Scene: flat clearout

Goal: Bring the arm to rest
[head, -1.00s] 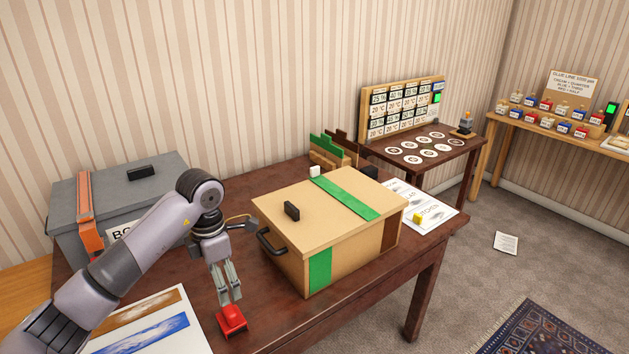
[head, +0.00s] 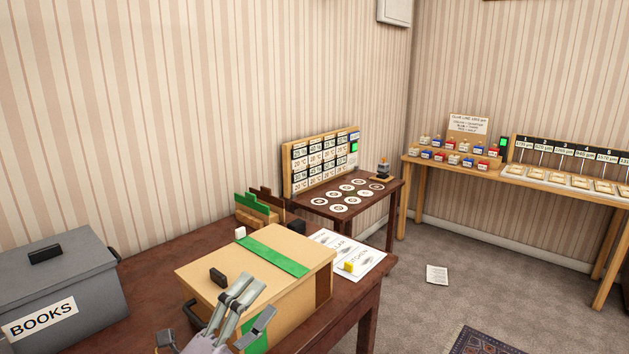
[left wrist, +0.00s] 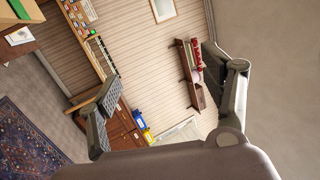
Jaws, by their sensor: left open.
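My left gripper (head: 248,306) is at the bottom of the head view, in front of the tan box with the green stripe (head: 215,257). Its fingers point up and are spread apart, with nothing between them. In the left wrist view the open fingers (left wrist: 170,95) frame only the far room: a striped wall, a wall shelf and a dresser. Most of my left arm is below the edge of the head view. My right gripper is not in view.
A side table (head: 385,195) and a wooden bench (head: 420,165) stand beyond.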

